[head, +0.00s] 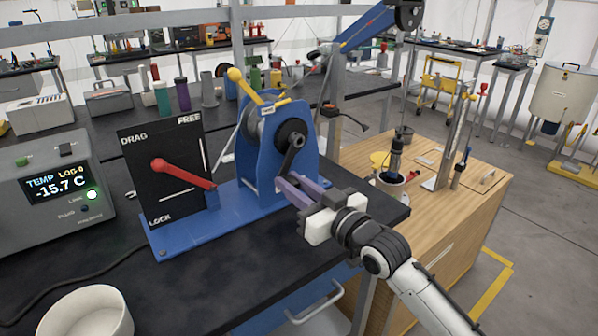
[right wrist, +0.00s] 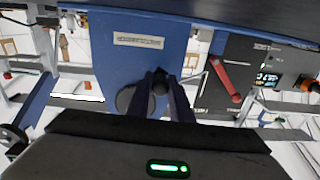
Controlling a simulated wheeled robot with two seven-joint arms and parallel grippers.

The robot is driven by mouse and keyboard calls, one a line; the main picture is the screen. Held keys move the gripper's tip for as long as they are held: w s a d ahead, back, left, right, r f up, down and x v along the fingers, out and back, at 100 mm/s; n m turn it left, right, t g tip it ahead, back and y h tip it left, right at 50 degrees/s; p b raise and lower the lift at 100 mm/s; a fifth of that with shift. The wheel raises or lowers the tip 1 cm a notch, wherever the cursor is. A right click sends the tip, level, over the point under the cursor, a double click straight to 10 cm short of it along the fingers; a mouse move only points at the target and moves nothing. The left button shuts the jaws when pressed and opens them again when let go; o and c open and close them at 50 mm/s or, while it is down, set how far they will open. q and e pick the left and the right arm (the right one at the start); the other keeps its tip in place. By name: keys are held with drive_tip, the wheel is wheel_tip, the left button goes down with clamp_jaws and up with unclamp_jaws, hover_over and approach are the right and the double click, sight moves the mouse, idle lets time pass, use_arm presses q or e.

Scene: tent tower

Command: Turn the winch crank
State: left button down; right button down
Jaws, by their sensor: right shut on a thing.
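The blue winch (head: 266,165) stands on a blue base on the black bench. Its dark crank (head: 293,150) runs from the round hub down and slightly left. My right gripper (head: 287,183) reaches in from the lower right and is shut on the crank's handle end. In the right wrist view, the dark crank handle (right wrist: 160,82) sits between the two fingers (right wrist: 161,92), in front of the blue winch side plate (right wrist: 115,65). The fingers hide most of the handle. My left gripper is not in view.
A black drag panel with a red lever (head: 185,172) stands left of the winch, its lever pointing right and down. A temperature display box (head: 58,188) and a white bowl (head: 85,313) are further left. A wooden cabinet (head: 440,215) stands at right.

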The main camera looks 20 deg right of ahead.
drive_tip(key=c, duration=1.6)
unclamp_jaws()
drive_tip(key=shift+s, duration=0.1)
drive_tip(key=v, duration=1)
drive_tip(key=shift+b, duration=0.3)
